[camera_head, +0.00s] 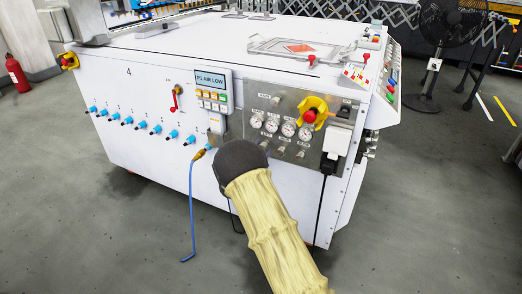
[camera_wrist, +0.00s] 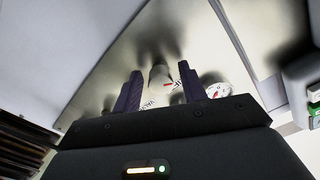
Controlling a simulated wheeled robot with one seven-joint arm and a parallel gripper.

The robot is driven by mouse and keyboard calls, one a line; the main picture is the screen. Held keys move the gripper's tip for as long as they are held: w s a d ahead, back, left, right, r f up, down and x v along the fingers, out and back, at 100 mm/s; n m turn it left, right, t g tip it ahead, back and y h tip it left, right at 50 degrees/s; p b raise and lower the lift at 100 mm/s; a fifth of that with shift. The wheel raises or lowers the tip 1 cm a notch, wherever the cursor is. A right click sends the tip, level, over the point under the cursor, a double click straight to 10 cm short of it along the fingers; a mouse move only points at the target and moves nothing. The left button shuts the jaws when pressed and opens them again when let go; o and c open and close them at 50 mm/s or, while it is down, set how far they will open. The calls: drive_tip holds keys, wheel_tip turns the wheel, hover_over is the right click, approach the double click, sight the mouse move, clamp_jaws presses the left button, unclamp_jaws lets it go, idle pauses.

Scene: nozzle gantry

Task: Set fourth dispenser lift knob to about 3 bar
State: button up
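The grey control panel (camera_head: 330,118) on the white machine carries a row of several round gauges (camera_head: 288,129). Small pale knobs (camera_head: 281,150) sit below the gauges; my dark wrist hides the left part of that row. In the wrist view a pale round knob (camera_wrist: 159,76) stands between the two purple fingers of my gripper (camera_wrist: 160,75). The fingers look apart, with a narrow gap on each side of the knob. A pale part with dark lettering and a red mark shows near it, partly hidden. A gauge with a red needle (camera_wrist: 217,90) is to the right. I cannot tell the pressure reading.
Left of the panel is a lit display (camera_head: 211,79) with coloured buttons below. A yellow-guarded red stop button (camera_head: 310,115) and a white plug box (camera_head: 336,140) stick out at the right. A blue hose (camera_head: 191,210) hangs to the left. The floor in front is open.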

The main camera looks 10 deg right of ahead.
drive_tip(key=shift+o, duration=0.2)
drive_tip(key=p+v, duration=0.4)
drive_tip(key=v, duration=1.3)
drive_tip(key=shift+s+p, duration=0.15)
drive_tip(key=shift+p, duration=0.25)
drive_tip(key=shift+r, duration=0.15)
